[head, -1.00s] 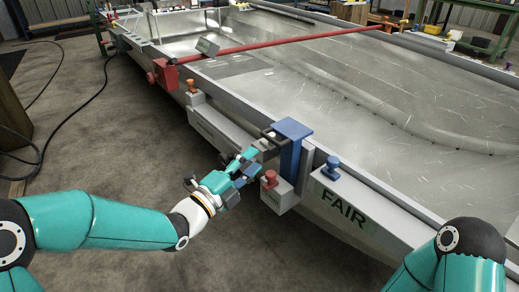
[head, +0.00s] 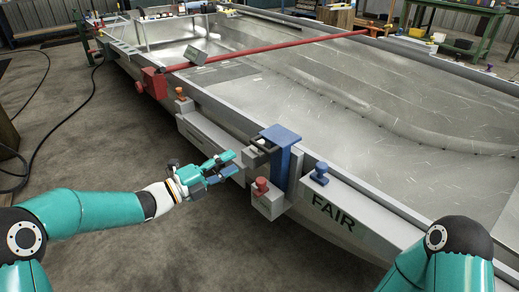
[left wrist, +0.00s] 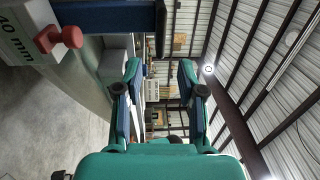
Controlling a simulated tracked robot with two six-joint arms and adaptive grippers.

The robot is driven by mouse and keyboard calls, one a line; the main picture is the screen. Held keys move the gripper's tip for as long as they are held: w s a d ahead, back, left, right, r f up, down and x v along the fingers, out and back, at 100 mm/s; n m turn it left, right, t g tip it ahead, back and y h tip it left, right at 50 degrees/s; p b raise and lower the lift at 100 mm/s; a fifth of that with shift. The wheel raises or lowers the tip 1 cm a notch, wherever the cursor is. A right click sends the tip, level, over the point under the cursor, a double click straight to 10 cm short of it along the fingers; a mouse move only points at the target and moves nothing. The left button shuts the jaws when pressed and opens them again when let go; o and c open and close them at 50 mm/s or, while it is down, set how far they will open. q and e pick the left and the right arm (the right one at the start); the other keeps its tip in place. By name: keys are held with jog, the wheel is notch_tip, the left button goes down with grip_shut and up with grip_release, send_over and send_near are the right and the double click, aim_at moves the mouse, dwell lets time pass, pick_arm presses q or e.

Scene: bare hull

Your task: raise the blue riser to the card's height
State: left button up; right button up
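The blue riser (head: 281,152) stands upright at the hull's near edge, its flat top above the rail. A dark grey bracket (head: 257,153) sticks out on its left side. A small tilted grey card (head: 192,57) stands by the red beam. My left gripper (head: 232,164) is left of the bracket, apart from it. Its fingers (left wrist: 158,75) are spread with nothing held. My right gripper is out of view.
A grey box marked FAIR (head: 335,214) with a blue knob (head: 320,173) is right of the riser. A red clamp (head: 152,84) and red beam (head: 270,48) lie farther back. Cables (head: 70,113) run over the floor at left. Floor below my left arm is clear.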

aim_at(259, 148)
pick_arm(q)
jog(key=b+x, duration=0.1)
jog(key=x, duration=0.9)
jog(key=shift+w+d, duration=0.2)
grip_shut()
